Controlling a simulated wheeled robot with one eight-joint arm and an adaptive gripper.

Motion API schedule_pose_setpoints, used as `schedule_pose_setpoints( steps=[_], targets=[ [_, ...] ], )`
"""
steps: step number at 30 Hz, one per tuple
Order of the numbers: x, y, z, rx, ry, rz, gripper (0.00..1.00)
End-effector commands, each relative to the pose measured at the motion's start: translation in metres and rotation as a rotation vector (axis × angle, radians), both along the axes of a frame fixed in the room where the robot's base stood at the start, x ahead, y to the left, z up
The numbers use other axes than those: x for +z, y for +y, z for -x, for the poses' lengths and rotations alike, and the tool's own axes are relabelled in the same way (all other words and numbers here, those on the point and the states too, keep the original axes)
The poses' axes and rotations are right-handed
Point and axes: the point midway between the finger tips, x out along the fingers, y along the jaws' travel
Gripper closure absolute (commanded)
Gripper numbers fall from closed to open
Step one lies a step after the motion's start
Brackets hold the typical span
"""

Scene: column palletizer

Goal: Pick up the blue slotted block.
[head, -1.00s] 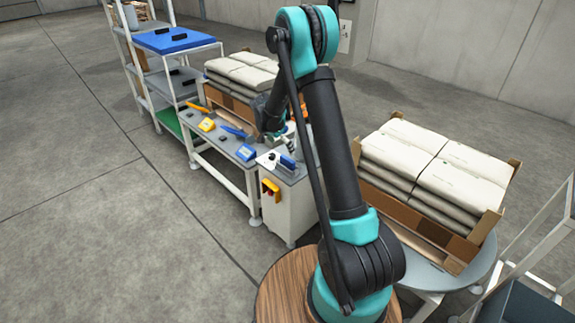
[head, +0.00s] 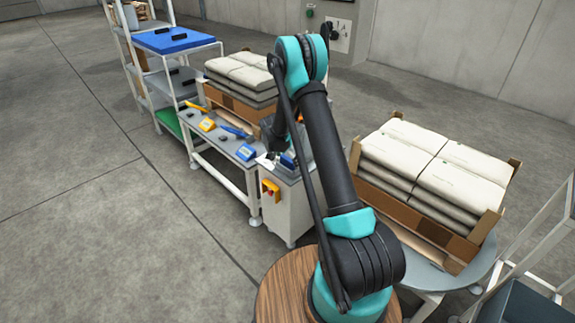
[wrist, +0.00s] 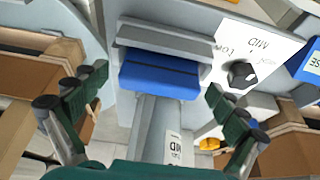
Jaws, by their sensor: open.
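The blue slotted block (wrist: 160,74) shows in the wrist view, upper middle, with a dark slot line across its top. It sits against a grey bar-shaped fixture (wrist: 165,38) on the grey machine top. My gripper (wrist: 150,100) is open, with one green-padded finger to the left and one to the right of the block, both apart from it. The gripper there is mostly hidden behind my arm.
A white panel with a black knob (wrist: 240,73) is right of the block in the wrist view. Crates with white sacks (head: 430,165) stand on both sides. A low table (head: 225,145) with several small tools adjoins the white cabinet (head: 287,210).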

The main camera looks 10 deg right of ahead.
Motion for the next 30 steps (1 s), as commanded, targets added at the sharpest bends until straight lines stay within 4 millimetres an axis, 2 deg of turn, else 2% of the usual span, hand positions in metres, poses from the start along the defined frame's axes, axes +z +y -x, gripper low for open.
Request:
schedule_pose_setpoints(
  steps=[5,17,25,30],
  targets=[
    [0.0002,0.0000,0.0001,0.000,0.000,0.000,0.05],
    [0.0004,0.0001,0.0002,0.000,0.000,0.000,0.55],
    [0.0013,0.0000,0.0001,0.000,0.000,0.000,0.56],
    [0.0100,0.0000,0.0004,0.000,0.000,0.000,0.56]
  ],
)
